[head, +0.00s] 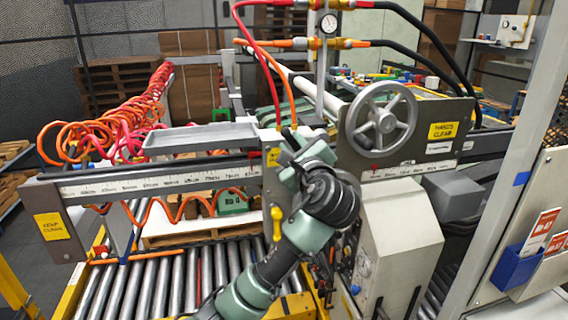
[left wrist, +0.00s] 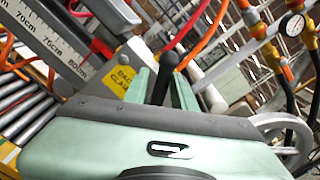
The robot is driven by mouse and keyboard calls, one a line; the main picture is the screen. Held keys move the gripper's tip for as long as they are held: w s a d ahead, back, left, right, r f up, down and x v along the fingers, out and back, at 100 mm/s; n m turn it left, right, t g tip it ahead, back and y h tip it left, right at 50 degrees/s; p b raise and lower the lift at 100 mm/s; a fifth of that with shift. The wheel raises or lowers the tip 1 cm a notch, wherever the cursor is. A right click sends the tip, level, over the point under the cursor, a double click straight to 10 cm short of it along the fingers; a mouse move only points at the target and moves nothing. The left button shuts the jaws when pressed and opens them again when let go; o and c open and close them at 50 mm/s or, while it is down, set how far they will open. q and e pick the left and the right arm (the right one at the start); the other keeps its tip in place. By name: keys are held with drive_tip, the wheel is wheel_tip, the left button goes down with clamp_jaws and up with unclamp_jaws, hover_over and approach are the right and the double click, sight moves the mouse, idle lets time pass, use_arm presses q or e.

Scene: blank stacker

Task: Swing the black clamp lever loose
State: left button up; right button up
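The black clamp lever (left wrist: 167,68) has a rounded dark knob and stands between the two green fingers of my left gripper (left wrist: 163,88) in the left wrist view. The fingers lie close on both sides of it; I cannot tell whether they press on it. In the head view my left gripper (head: 297,150) is at the clamp block on the measuring rail, under the gauge post. The lever is mostly hidden there by the fingers and wrist. My right gripper is not in view.
The rail with its centimetre scale (head: 150,185) runs left from the clamp. A spoked handwheel (head: 381,119) stands close on the right. Red and orange hoses (head: 262,55) hang just behind the gripper. A yellow handle (head: 277,222) hangs below, above the roller conveyor (head: 135,285).

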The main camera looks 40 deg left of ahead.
use_arm(q)
drive_tip(key=f+n+b, duration=0.1)
drive_tip(key=n, duration=0.2)
drive_tip(key=s+f+n+b, duration=0.1)
drive_tip(key=n+b, duration=0.1)
drive_tip(key=n, duration=0.1)
drive_tip(key=a+f+n+b, duration=0.1)
drive_tip(key=n+b, duration=0.1)
drive_tip(key=shift+s+a+f+n, duration=0.1)
drive_tip(key=shift+s+f+n, duration=0.15)
drive_tip(key=shift+n, duration=0.15)
drive_tip(key=p+v, duration=0.1)
drive_tip(key=v, duration=0.8)
drive_tip(key=shift+w, duration=0.1)
idle(0.5)
